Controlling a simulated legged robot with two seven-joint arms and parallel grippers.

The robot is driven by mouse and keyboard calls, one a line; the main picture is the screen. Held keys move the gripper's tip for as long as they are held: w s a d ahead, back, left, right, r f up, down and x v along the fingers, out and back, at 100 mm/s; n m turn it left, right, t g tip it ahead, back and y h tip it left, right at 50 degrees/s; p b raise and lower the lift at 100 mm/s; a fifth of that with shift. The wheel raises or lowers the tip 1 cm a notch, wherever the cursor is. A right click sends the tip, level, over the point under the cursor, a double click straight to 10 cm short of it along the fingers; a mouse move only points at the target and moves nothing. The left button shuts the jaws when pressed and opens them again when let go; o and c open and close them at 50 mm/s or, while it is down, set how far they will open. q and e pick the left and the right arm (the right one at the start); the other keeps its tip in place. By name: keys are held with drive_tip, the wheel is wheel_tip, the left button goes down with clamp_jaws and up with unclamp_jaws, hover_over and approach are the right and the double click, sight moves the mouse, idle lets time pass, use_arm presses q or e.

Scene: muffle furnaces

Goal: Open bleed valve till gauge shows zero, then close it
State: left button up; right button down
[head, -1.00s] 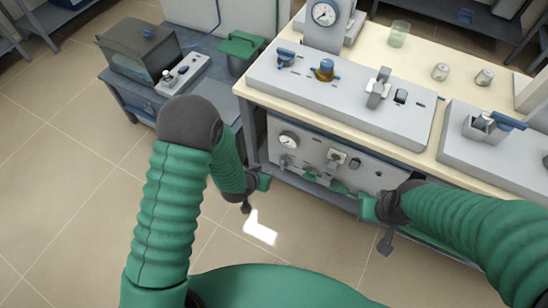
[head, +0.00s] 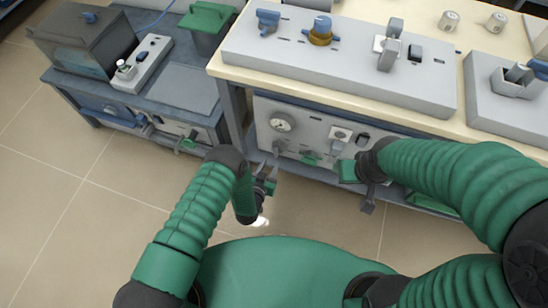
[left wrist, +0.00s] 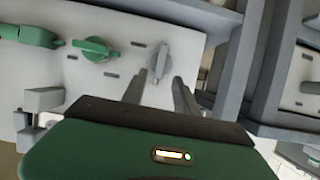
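The round white gauge (head: 281,122) is on the front panel under the bench; its needle is too small to read. Below it sits a grey knob (head: 278,147), with a green knob (head: 310,158) to its right. Which is the bleed valve I cannot tell from any label. My left gripper (head: 272,168) is just in front of the panel, below the grey knob. In the left wrist view its two fingers are apart with nothing between them, tips short of the grey knob (left wrist: 158,62). The green knob (left wrist: 98,49) is beside it. My right gripper (head: 350,172) is by the panel's right part, fingers mostly hidden.
The bench top bears a grey control box (head: 340,62) with knobs and a lever. A blue-grey side table (head: 190,88) stands left, with a dark box furnace (head: 85,42) on it. A table leg (head: 234,105) is close left of the panel. Floor in front is clear.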

sight(275, 154)
use_arm(q)
drive_tip(key=b+x, duration=0.2)
drive_tip(key=x, duration=0.3)
drive_tip(key=shift+w+f, duration=0.25)
drive_tip(key=shift+w+d+f, duration=0.1)
drive_tip(key=shift+w+d, duration=0.05)
drive_tip(key=shift+w, duration=0.15)
drive_tip(key=shift+w+d, duration=0.1)
drive_tip(key=shift+w, duration=0.1)
drive_tip(key=shift+c, duration=0.3)
clamp_jaws()
